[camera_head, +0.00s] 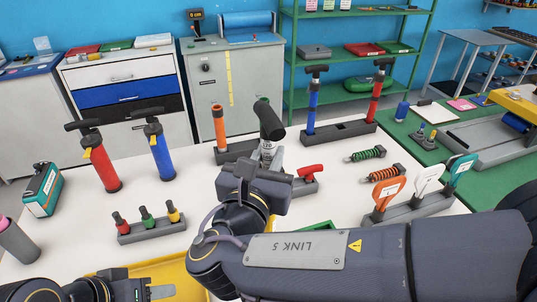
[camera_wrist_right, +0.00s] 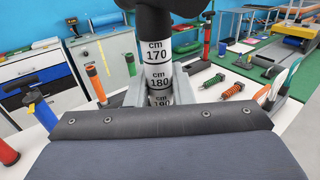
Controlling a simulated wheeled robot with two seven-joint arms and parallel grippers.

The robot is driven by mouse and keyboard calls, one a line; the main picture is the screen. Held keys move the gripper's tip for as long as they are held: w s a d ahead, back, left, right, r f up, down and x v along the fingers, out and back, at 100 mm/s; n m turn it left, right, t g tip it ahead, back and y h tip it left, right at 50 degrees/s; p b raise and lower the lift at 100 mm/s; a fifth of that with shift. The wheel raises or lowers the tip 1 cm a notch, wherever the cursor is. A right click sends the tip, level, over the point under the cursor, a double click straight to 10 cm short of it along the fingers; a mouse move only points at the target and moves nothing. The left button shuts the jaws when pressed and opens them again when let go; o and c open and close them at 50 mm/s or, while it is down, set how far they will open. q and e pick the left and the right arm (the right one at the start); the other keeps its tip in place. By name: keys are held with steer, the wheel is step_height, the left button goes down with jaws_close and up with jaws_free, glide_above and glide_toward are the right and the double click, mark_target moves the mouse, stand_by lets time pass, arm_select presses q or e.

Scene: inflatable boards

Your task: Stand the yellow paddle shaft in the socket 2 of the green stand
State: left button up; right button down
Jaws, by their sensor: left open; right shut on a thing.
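My right gripper (camera_head: 268,158) is shut on a shaft with a black T-shaped grip (camera_head: 269,121). In the right wrist view the fingers (camera_wrist_right: 158,92) close around the shaft (camera_wrist_right: 158,52), which has white bands marked in cm. It looks about upright. No yellow shows on its visible part, and its lower end is hidden behind my gripper and arm. A green edge (camera_head: 317,226), perhaps the green stand, shows just behind my right forearm; its sockets are hidden. My left gripper (camera_head: 160,291) is open at the bottom edge, partly cut off, beside a yellow tray (camera_head: 186,276).
A grey stand (camera_head: 352,128) holds blue and red shafts. An orange tube (camera_head: 218,124) stands behind my right gripper. Blue (camera_head: 160,152) and red (camera_head: 104,163) pumps, a small-handled rack (camera_head: 152,233) and a paddle-shaped tool rack (camera_head: 412,207) stand around. White table is clear at centre left.

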steer(key=shift+f+b, duration=3.25)
steer(key=shift+f, duration=1.05)
steer(key=c, duration=1.2)
jaws_free()
steer(key=shift+s, duration=0.1)
steer(key=v, duration=0.7)
steer(key=shift+s+a+r+b, duration=0.1)
steer(key=shift+s+b, duration=0.25)
steer(key=shift+b, duration=0.05)
